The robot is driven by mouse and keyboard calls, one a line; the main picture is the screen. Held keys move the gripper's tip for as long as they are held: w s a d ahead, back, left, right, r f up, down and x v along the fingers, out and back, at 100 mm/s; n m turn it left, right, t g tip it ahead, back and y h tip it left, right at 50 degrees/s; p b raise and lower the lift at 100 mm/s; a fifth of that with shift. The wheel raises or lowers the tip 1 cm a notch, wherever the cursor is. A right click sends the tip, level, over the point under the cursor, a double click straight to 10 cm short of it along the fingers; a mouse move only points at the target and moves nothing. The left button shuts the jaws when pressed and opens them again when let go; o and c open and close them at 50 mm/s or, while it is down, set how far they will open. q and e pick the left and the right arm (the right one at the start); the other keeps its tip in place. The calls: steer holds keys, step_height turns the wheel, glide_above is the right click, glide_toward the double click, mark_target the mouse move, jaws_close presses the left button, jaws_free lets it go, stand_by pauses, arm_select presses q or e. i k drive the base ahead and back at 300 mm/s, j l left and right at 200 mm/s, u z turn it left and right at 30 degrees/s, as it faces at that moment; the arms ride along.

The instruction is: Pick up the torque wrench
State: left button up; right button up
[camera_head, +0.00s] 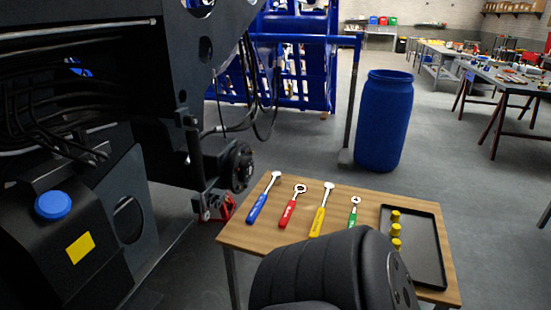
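Several hand tools lie in a row on a small wooden-topped table (245,232). From left to right they are a blue-handled tool (260,203) with a small round head, a red-handled wrench (288,211) with a ring head, a yellow-handled tool (318,217) with a rounded head, and a green-handled open-end wrench (352,215). I cannot tell for sure which one is the torque wrench; the blue and yellow ones have ratchet-like heads. A black ribbed part, seemingly of my arm, hides the table's front and the green handle's lower end. Neither gripper is in view.
A black tray (428,248) with several yellow caps (396,229) is on the table's right. The dark harvester chassis (120,130) fills the left. A blue barrel (385,120) stands behind the table. Grey floor is open to the right; workbenches (510,82) stand farther back.

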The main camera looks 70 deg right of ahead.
mark_target(329, 187)
steer(key=z, duration=2.65)
steer(key=i+l, duration=0.05)
steer(key=l, duration=0.05)
